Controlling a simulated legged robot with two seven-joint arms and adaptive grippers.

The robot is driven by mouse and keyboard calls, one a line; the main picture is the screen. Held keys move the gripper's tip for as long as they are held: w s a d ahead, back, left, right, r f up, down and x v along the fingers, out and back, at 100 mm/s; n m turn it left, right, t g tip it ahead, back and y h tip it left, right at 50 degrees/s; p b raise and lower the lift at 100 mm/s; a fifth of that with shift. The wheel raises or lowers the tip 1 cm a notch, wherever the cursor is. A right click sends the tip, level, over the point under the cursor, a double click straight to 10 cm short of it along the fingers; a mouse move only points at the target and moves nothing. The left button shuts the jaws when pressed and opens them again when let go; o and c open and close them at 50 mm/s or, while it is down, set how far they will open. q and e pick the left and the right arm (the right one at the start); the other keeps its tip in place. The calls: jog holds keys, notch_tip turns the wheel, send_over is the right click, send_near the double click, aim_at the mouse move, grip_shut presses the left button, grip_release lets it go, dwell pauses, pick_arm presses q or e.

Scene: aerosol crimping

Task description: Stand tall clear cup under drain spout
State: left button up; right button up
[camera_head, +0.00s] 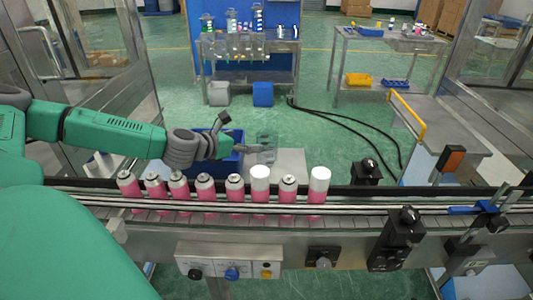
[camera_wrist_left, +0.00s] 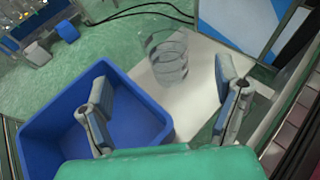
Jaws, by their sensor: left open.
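The tall clear cup (camera_wrist_left: 166,58) shows in the left wrist view, upright at the edge of a pale surface (camera_wrist_left: 205,75). In the head view the cup (camera_head: 267,147) is faint, just beyond the left gripper (camera_head: 242,149). In the left wrist view my left gripper (camera_wrist_left: 165,85) is open, with its fingers spread and empty. The cup lies ahead of the gap between the fingertips, apart from both. I cannot make out a drain spout for certain in either view. My right gripper is not in view.
A blue bin (camera_wrist_left: 50,130) stands left of the pale surface, under the left finger. A conveyor (camera_head: 340,207) with several pink-and-white cans (camera_head: 236,188) runs across the front. A back bench (camera_head: 250,76) holds clear containers. Black cables (camera_head: 345,118) lie on the green floor.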

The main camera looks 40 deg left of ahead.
aim_at(260, 140)
pick_arm(q)
jog(key=x, duration=0.1)
jog(key=b+x, duration=0.1)
jog(key=x, duration=0.1)
jog(key=d+b+x, duration=0.1)
jog(key=x, duration=0.1)
jog(key=shift+w+r, duration=0.1)
jog(key=shift+w, duration=0.05)
jog(key=x, duration=0.5)
jog(key=shift+w+a, duration=0.3)
jog(key=shift+w, duration=0.1)
jog(key=shift+w+d, duration=0.15)
jog(key=shift+w, duration=0.05)
jog(key=shift+d, duration=0.2)
jog(key=shift+s+a, duration=0.1)
jog(key=c, duration=1)
jog(key=shift+a, duration=0.25)
jog(key=shift+c, duration=0.9)
jog(key=shift+a, duration=0.1)
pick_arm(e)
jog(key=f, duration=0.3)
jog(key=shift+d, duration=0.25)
